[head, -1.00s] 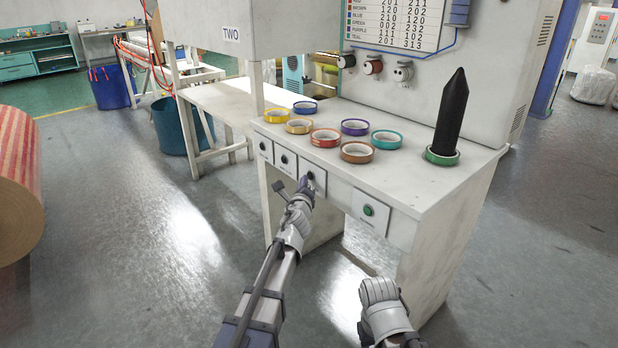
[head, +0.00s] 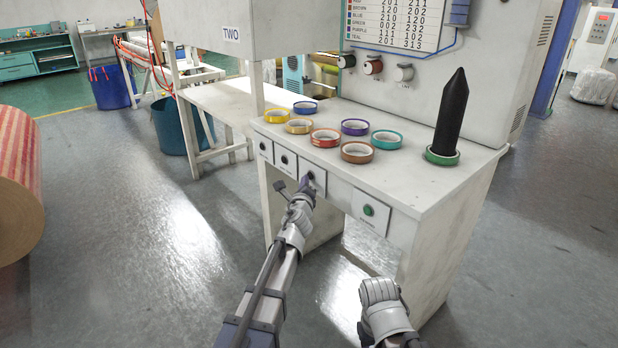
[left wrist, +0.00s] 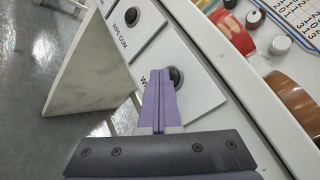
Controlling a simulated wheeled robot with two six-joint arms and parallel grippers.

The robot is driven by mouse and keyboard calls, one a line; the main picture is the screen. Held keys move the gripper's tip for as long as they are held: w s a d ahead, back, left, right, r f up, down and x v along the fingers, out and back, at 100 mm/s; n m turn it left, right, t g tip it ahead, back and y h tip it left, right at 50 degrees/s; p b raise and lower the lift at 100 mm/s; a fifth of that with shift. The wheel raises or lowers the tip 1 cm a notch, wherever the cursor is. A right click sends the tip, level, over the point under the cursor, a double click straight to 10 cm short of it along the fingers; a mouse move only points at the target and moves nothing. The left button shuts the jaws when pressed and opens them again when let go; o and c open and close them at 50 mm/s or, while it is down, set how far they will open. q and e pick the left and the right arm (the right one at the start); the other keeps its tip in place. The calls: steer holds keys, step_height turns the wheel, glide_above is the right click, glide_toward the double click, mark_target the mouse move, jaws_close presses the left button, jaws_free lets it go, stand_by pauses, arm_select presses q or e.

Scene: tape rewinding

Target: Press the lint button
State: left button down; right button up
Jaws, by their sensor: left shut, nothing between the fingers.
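My left gripper (head: 307,184) is shut and empty at the front of the white bench. In the left wrist view its purple fingertips (left wrist: 164,74) overlap the edge of a dark round button (left wrist: 177,77) on a white plate. They look to be at or against it; whether it is pushed in I cannot tell. That plate's label is mostly hidden by the fingers; only a "W" shows. The neighbouring button (left wrist: 132,16) is on a plate reading "WIPE GUM". My right arm shows at the lower right of the head view, but its gripper fingers do not.
Several coloured tape rolls, among them a brown one (head: 357,152), lie on the bench top (head: 400,180). A black cone (head: 452,113) stands in a green roll (head: 442,156). A green button (head: 369,210) is further right. Black, red and white spindles (head: 403,73) are on the back panel.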

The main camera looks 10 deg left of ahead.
arm_select(q)
steer(key=shift+s+a, duration=0.4)
steer(key=shift+s, duration=0.1)
steer(key=shift+s+a, duration=0.8)
steer(key=shift+s, duration=0.2)
steer(key=shift+s+a, duration=0.75)
steer(key=shift+s, duration=0.25)
steer(key=s+d+f+n+g, duration=0.4)
steer(key=s+f+n, duration=0.2)
steer(key=f, duration=0.1)
steer(key=s+d+f+n+g, duration=0.4)
steer(key=s+f+n, duration=0.3)
steer(key=s+d+f+n+g, duration=0.2)
steer(key=s+d+n+g, duration=0.1)
steer(key=s, duration=0.4)
steer(key=s+d+f+n+g+h, duration=0.1)
steer(key=s+d+f+n+g, duration=0.15)
steer(key=s, duration=0.45)
steer(key=s+d+f+n+g, duration=0.2)
steer(key=s+d+g, duration=0.2)
steer(key=s, duration=0.3)
step_height(320, 180, up, 33)
steer(key=p, duration=3.2)
steer(key=shift+a+p, duration=0.2)
steer(key=shift+p, duration=0.2)
